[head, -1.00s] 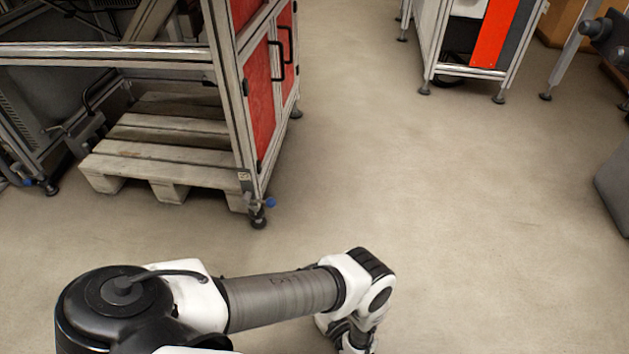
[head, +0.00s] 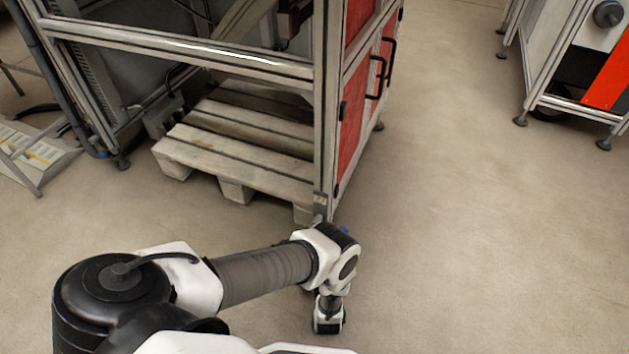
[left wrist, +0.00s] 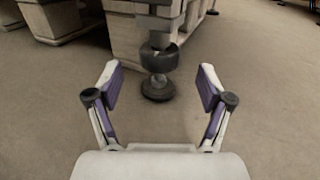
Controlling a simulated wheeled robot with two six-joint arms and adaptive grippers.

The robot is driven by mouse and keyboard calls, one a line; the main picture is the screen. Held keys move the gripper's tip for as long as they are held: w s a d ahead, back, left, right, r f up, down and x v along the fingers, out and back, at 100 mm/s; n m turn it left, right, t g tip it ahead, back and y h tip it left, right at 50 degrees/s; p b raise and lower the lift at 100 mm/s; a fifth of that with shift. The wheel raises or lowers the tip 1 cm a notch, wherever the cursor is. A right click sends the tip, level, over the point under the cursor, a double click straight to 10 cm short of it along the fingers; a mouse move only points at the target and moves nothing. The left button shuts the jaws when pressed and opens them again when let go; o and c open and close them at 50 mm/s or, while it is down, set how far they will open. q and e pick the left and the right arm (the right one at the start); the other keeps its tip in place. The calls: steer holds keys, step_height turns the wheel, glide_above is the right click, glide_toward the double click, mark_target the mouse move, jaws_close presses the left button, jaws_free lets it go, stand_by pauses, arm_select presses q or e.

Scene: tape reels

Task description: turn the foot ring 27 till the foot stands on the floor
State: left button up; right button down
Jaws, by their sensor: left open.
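The foot ring 27 (left wrist: 159,59) is a dark, thick collar on the metal stem below the cabinet's corner, seen in the left wrist view. Below it the round black foot (left wrist: 157,91) shows; I cannot tell whether it touches the floor. My left gripper (left wrist: 160,67) is open, its two purple-padded fingers on either side of the foot with gaps, and it holds nothing. The foot and ring appear a little beyond the fingertips. In the head view my left arm's wrist hides the foot at the cabinet's corner post (head: 321,190). My right gripper is not in view.
A wooden pallet (head: 232,153) lies under the cabinet frame, left of the corner post. Red doors (head: 354,125) with black handles face right. Another machine on feet stands at the upper right (head: 570,85). The floor (head: 470,230) between them is clear.

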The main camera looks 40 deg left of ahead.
arm_select(q)
steer(key=b+x, duration=0.1)
steer(key=x, duration=0.3)
steer(key=shift+w+a+f+b, duration=0.2)
steer(key=shift+w+a+b, duration=0.1)
steer(key=shift+b, duration=0.05)
steer(key=shift+w+a+r, duration=0.1)
steer(key=shift+w+a, duration=0.05)
steer(key=shift+w, duration=0.05)
steer(key=c, duration=1.2)
steer(key=shift+o, duration=0.2)
steer(key=shift+a+r+m+t+h+p, duration=0.2)
steer(key=shift+m+t+h+p, duration=0.45)
steer(key=shift+h, duration=0.25)
steer(key=shift+m+t+h+p, duration=0.3)
steer(key=shift+m+t+h, duration=0.15)
steer(key=shift+m+h, duration=0.4)
steer(key=shift+f+h, duration=0.15)
steer(key=shift+h, duration=0.1)
steer(key=o, duration=1.2)
steer(key=shift+c, duration=0.2)
